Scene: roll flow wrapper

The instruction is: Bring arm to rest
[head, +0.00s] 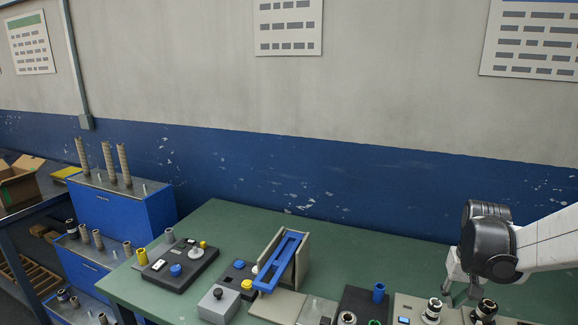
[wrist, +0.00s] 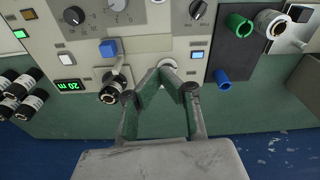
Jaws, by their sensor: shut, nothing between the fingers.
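My gripper shows at the right of the head view (head: 461,292), below the black wrist joint of my white arm, which comes in from the right edge. The tips lie in front of a beige control panel (wrist: 140,42). Whether they touch it I cannot tell.
The panel has a blue button (wrist: 108,48), knobs and a green display (wrist: 68,86). Black rolls (wrist: 20,95) lie at left; a blue cylinder (wrist: 222,78) is at right. In the head view a blue slotted part (head: 280,262) stands mid-table. The back of the table is clear.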

